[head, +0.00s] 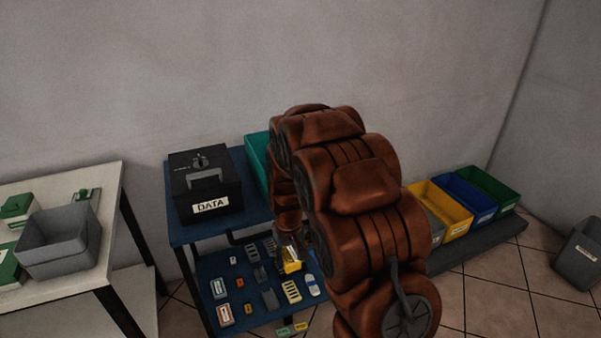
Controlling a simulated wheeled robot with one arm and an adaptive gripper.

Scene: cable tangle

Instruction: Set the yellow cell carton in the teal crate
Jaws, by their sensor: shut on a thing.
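The yellow cell carton (292,267) is at the end of my arm, over the right part of the blue lower shelf. My gripper (290,257) points down and is shut on the carton; my arm hides much of the gripper. I cannot tell whether the carton touches the shelf. The teal crate (256,155) stands on the blue table's top, right of the black box. My arm covers most of the crate, and its inside is mostly hidden.
A black box (205,188) labelled DATA stands on the blue tabletop. Several small items lie on the lower shelf (215,262). A grey bin (60,242) stands on the white table at left. Yellow (441,208), blue (467,198) and green (490,188) bins line the right.

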